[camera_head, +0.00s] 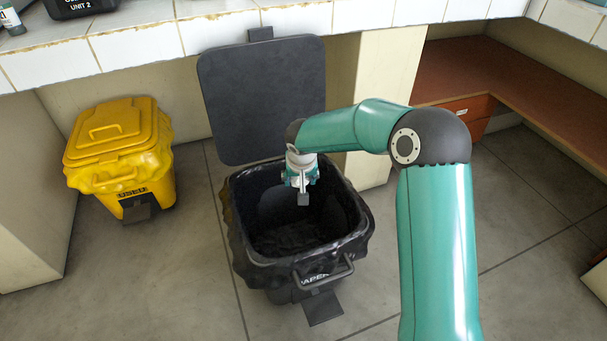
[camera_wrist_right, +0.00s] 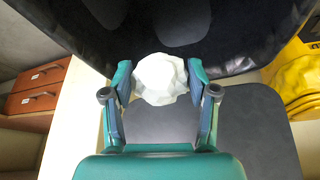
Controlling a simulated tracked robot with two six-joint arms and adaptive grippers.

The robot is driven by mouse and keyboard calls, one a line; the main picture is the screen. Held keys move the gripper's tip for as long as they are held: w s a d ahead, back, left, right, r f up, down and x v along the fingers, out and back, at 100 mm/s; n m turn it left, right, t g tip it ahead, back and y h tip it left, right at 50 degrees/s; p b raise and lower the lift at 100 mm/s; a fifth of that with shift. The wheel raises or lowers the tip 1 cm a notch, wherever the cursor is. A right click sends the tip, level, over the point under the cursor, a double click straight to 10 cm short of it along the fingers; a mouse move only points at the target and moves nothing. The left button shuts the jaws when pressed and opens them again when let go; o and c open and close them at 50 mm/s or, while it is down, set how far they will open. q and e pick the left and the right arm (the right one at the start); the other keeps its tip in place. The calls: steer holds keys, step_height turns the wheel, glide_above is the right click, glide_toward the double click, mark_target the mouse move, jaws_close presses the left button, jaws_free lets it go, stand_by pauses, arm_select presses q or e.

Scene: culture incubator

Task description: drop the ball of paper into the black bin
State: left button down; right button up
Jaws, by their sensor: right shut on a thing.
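The black bin (camera_head: 240,215) stands on the floor in the head view with its lid (camera_head: 262,100) raised at the back; its lined mouth is open. My right gripper (camera_head: 302,190) hangs over the bin's mouth toward its back edge. In the right wrist view my right gripper (camera_wrist_right: 160,80) is shut on the white ball of paper (camera_wrist_right: 160,78), held between the two fingertips. The dark bin interior shows beyond the ball. In the head view the ball is hidden behind the gripper. My left gripper is not in view.
A yellow lidded bin (camera_head: 120,150) stands on the floor to the left. A white tiled counter (camera_head: 130,48) runs above and behind the bins. A reddish-brown desk (camera_head: 530,110) with drawers is at the right. Grey floor is clear around the black bin's front.

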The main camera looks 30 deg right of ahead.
steer(key=shift+f+b, duration=0.35)
steer(key=shift+f, duration=0.7)
steer(key=o, duration=0.9)
steer(key=shift+r, duration=0.15)
steer(key=shift+s+r, duration=0.1)
steer(key=shift+r, duration=0.2)
steer(key=v, duration=1.1)
steer(key=shift+a, duration=0.1)
